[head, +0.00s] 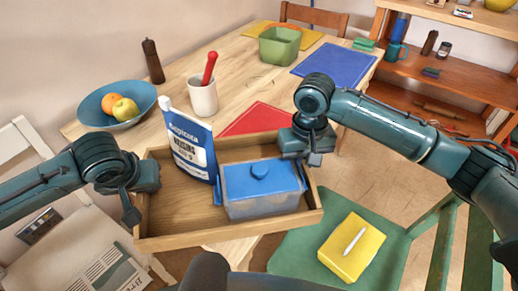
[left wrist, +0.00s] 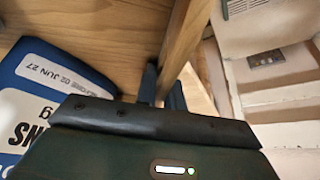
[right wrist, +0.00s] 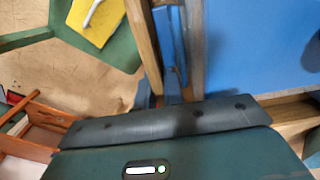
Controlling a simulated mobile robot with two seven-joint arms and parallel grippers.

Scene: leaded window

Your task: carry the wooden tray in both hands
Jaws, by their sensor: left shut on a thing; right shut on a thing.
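The wooden tray (head: 180,206) is in the middle of the head view, in front of the table's near edge. It holds a blue and white raisins bag (head: 190,145), standing, and a clear container with a blue lid (head: 262,187). My left gripper (head: 140,192) is shut on the tray's left wall; the wall passes between its fingers in the left wrist view (left wrist: 165,85). My right gripper (head: 305,150) is shut on the tray's right wall, seen between its fingers in the right wrist view (right wrist: 163,85). The tray's underside is hidden.
The wooden table (head: 245,72) behind the tray bears a blue bowl of fruit (head: 118,106), a white mug (head: 203,98), a pepper mill (head: 153,62) and a green bin (head: 279,46). A green chair (head: 305,247) with a yellow box (head: 351,247) stands at the front right.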

